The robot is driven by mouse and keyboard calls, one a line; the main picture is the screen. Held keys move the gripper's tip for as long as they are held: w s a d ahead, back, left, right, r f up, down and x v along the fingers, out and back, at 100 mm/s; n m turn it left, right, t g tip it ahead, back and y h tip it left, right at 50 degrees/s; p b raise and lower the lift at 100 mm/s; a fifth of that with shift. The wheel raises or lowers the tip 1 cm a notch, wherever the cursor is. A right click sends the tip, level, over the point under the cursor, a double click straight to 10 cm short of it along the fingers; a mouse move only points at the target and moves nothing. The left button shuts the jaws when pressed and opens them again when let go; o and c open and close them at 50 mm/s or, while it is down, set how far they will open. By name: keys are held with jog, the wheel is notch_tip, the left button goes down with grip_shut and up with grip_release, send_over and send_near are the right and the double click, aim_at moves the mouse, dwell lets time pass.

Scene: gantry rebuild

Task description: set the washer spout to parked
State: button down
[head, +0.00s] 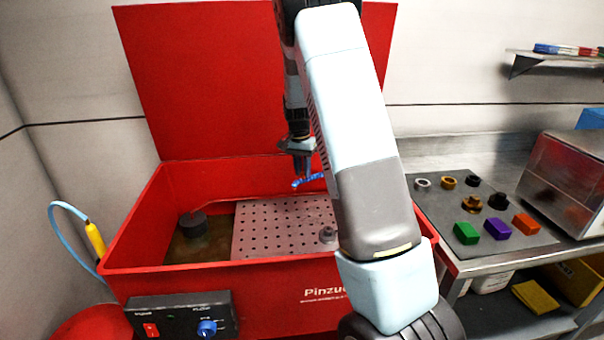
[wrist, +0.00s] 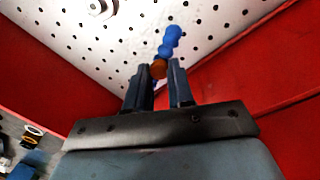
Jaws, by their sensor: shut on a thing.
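The washer spout is a blue segmented hose (wrist: 170,42) with an orange tip (wrist: 159,69) in the wrist view. In the head view its blue part (head: 308,181) shows above the basin, near the back wall. My gripper (head: 301,170) points down over the red parts washer (head: 220,283), whose lid stands open. In the wrist view my gripper (wrist: 161,72) is shut on the spout, with its fingers on either side near the orange tip. The spout's base is hidden behind my arm in the head view.
A perforated plate (head: 262,235) covers the basin's right part; a dark round piece (head: 193,224) sits at left. A control box (head: 180,316) is on the front. At right, a bench mat (head: 450,205) holds rings and coloured blocks beside a metal box (head: 562,180).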

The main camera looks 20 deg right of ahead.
jog(key=shift+w+d+m, duration=0.1)
jog(key=shift+w+m, duration=0.2)
jog(key=shift+w, duration=0.2)
jog(key=c, duration=1)
grip_release()
jog(key=shift+r, duration=0.1)
jog(key=shift+w+a+r, duration=0.15)
jog(key=shift+a+r, duration=0.05)
jog(key=shift+r, duration=2.05)
jog(key=shift+w+a+r, duration=0.15)
jog(key=shift+r, duration=2.1)
jog(key=shift+w+a+r, duration=0.15)
jog(key=shift+a+r, duration=0.05)
jog(key=shift+r, duration=2.05)
